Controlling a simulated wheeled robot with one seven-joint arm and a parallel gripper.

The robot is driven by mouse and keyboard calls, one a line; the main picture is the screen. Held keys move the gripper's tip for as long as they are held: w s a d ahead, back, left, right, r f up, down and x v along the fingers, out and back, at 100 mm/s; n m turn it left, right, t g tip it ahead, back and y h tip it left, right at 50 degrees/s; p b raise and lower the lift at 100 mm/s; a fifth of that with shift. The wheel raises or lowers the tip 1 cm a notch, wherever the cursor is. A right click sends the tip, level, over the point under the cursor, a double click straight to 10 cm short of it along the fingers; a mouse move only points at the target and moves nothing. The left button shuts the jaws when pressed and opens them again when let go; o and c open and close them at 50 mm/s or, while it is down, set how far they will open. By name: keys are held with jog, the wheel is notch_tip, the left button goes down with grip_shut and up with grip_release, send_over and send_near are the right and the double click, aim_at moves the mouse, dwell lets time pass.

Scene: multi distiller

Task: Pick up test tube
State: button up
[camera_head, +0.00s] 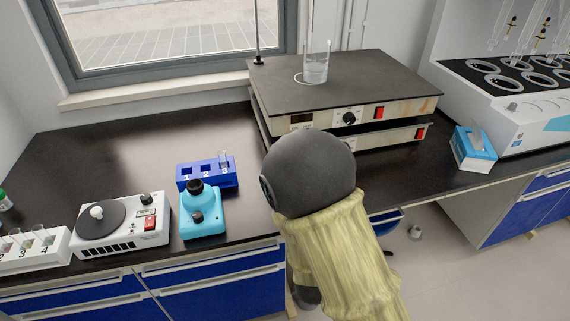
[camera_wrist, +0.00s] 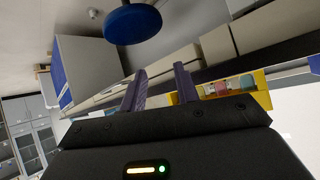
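A clear test tube (camera_head: 223,160) stands upright in the right-hand slot of a blue rack (camera_head: 213,182); the slots marked 1 and 2 look empty. Several tubes with dark contents (camera_head: 28,243) stand in a white numbered rack (camera_head: 36,259) at the far left, cut by the frame edge. My gripper (camera_wrist: 160,79) shows in the wrist view with its two purple fingers apart and nothing between them. In the head view my arm hides the gripper. No test tube is visible in the wrist view.
A teal mixer (camera_head: 203,217) stands in front of the blue rack, with a white device (camera_head: 122,227) to its left. Stacked hotplates (camera_head: 345,90) bear a beaker (camera_head: 316,66). A tissue box (camera_head: 473,150) sits at right. The wrist view shows a blue stool (camera_wrist: 132,24) and a yellow holder (camera_wrist: 262,97).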

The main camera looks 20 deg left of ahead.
jog(key=s+a+r+n+t+y+p, duration=0.2)
jog(key=s+a+r+t+p, duration=0.1)
jog(key=r, duration=0.3)
jog(key=s+a+r+n+t+y+p, duration=0.2)
jog(key=s+a+r+t+p, duration=0.1)
jog(key=a+r+p, duration=0.2)
jog(key=shift+s+a+r+t+y, duration=0.15)
jog(key=shift+a+r+t+y, duration=0.25)
jog(key=shift+r, duration=0.4)
jog(key=shift+a, duration=0.1)
jog(key=b+x, duration=0.8)
jog(key=x, duration=0.9)
jog(key=shift+w+d+f, duration=0.2)
